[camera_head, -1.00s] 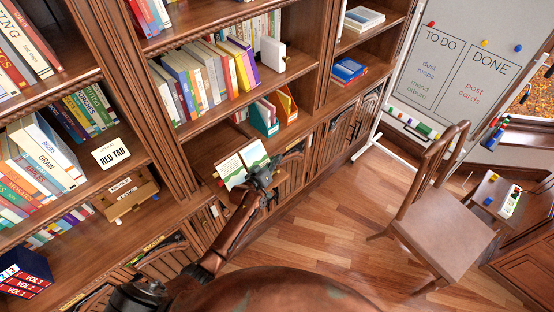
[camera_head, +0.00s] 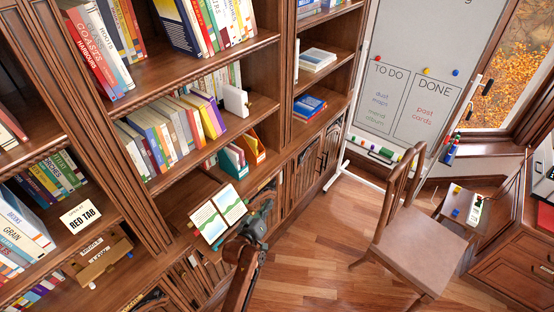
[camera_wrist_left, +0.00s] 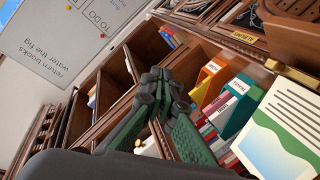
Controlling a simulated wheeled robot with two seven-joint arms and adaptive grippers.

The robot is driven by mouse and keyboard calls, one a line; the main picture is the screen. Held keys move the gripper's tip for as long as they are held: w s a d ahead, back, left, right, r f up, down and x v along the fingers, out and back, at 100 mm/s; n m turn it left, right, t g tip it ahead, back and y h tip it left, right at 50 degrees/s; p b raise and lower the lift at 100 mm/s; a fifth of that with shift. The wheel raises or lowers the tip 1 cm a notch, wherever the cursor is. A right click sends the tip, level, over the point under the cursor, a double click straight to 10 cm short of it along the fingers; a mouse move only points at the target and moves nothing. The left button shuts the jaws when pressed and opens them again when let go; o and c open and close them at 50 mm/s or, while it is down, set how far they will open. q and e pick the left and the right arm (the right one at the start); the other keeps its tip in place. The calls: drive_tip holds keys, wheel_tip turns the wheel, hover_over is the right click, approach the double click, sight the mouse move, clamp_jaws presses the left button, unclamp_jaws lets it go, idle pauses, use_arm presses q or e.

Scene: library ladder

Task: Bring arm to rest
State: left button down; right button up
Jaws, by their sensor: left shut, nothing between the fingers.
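My left arm (camera_head: 240,280) comes up from the bottom of the head view. Its left gripper (camera_head: 257,222) is shut and empty, in front of the bookcase and just right of an open booklet (camera_head: 219,213) in the picture. The dark green fingers of the left gripper (camera_wrist_left: 163,108) also show in the left wrist view, pressed together with nothing between them. Behind them there are an orange file (camera_wrist_left: 206,82) and a teal file (camera_wrist_left: 236,108). The booklet (camera_wrist_left: 283,133) is at the right of that view. My right gripper is in neither view.
A wooden chair (camera_head: 405,245) stands on the floor at right, below the whiteboard (camera_head: 412,75). Free floor (camera_head: 310,260) lies between chair and bookcase.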

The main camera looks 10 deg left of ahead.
use_arm(q)
drive_tip(key=s+a+f+m+g+y+b, duration=0.1)
drive_tip(key=s+a+f+g+b, duration=0.15)
drive_tip(key=s+f, duration=0.85)
drive_tip(key=s+a+f+g+y+b, duration=0.1)
drive_tip(key=s+a+f+g+b, duration=0.2)
drive_tip(key=f, duration=1.5)
drive_tip(key=s+a+f+m+g+b, duration=0.1)
drive_tip(key=s+a+f+g, duration=0.15)
drive_tip(key=s+f, duration=0.9)
drive_tip(key=s+a+f+m+g+y+b, duration=0.1)
drive_tip(key=s+a+f, duration=0.3)
drive_tip(key=s+f, duration=0.5)
drive_tip(key=s+a+f+m+g+b, duration=0.1)
drive_tip(key=s+a+f+g+b, duration=0.1)
drive_tip(key=s+f, duration=0.7)
drive_tip(key=s+a+f+m+g+y+b, duration=0.1)
drive_tip(key=s+a+f, duration=0.6)
drive_tip(key=s, duration=1.4)
wheel_tip(320, 180, down, 2)
drive_tip(key=shift+s+g+y+b, duration=0.35)
drive_tip(key=shift+g+b, duration=0.3)
drive_tip(key=shift+g, duration=0.55)
